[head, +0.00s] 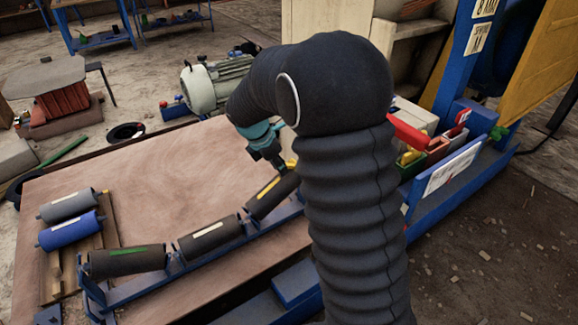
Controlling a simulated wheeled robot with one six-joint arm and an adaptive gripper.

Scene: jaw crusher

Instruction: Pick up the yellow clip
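My gripper (276,162) points down at the far end of the roller row, with my dark sleeved arm rising in front of it. A small yellow piece (290,164) shows right beside the fingertips, just above the end of the nearest dark roller (271,196). It may be the yellow clip; its shape is too small to make out. I cannot tell whether the fingers touch it or hold it. More yellow pieces (409,157) lie in a green bin at the right, partly hidden by a red part.
Dark rollers with coloured stripes rest on a blue frame (180,268) across the brown board (150,185). A grey roller (68,206) and a blue roller (70,232) lie at the left. A grey motor (215,85) stands behind. Coloured bins (437,147) line the right. The board's middle is clear.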

